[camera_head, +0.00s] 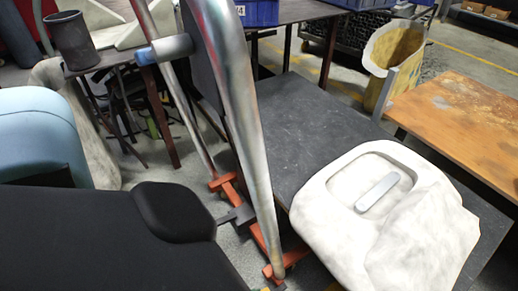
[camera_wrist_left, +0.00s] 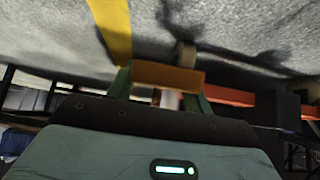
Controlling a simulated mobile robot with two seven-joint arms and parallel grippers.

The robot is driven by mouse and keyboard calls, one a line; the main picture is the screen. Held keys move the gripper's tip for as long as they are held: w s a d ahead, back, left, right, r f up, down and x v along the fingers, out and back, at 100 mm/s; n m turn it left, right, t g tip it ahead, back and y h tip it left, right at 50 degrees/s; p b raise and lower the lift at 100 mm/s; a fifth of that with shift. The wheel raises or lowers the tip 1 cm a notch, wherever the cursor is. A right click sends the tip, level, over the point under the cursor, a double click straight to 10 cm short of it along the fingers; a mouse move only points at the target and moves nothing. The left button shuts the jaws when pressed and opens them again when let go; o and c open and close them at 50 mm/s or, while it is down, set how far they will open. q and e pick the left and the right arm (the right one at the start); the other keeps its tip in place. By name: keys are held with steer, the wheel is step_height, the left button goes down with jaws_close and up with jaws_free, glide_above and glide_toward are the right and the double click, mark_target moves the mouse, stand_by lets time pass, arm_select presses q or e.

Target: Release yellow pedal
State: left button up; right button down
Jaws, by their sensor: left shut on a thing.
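The yellow pedal (camera_wrist_left: 168,77) looks orange-yellow and blocky in the left wrist view, low over the grey floor. My left gripper (camera_wrist_left: 163,92) has its two green fingers at either side of the pedal and is shut on it. A red frame (camera_wrist_left: 228,96) runs right of the pedal. In the head view, a red wheeled base (camera_head: 256,232) stands under a bent metal tube (camera_head: 240,110). My left gripper cannot be made out in the head view. My right gripper is in neither view.
A dark platform (camera_head: 310,115) carries a dusty white moulded part (camera_head: 330,215) at right. A wooden-topped table (camera_head: 465,115) and a yellow bin (camera_head: 395,48) stand behind. A dark cup (camera_head: 72,40) sits at upper left. Open floor with a yellow stripe (camera_wrist_left: 112,28) lies beyond the pedal.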

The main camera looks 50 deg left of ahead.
arm_select(q)
steer(key=o, duration=1.1)
steer(key=shift+o, duration=1.4)
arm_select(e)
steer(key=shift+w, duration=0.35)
arm_select(q)
steer(key=p+v, duration=0.3)
steer(key=v, duration=0.3)
steer(key=shift+r+p, duration=0.25)
steer(key=shift+p, duration=0.1)
steer(key=shift+s+r+p, duration=0.3)
steer(key=shift+s+r, duration=0.2)
steer(key=shift+s, duration=0.05)
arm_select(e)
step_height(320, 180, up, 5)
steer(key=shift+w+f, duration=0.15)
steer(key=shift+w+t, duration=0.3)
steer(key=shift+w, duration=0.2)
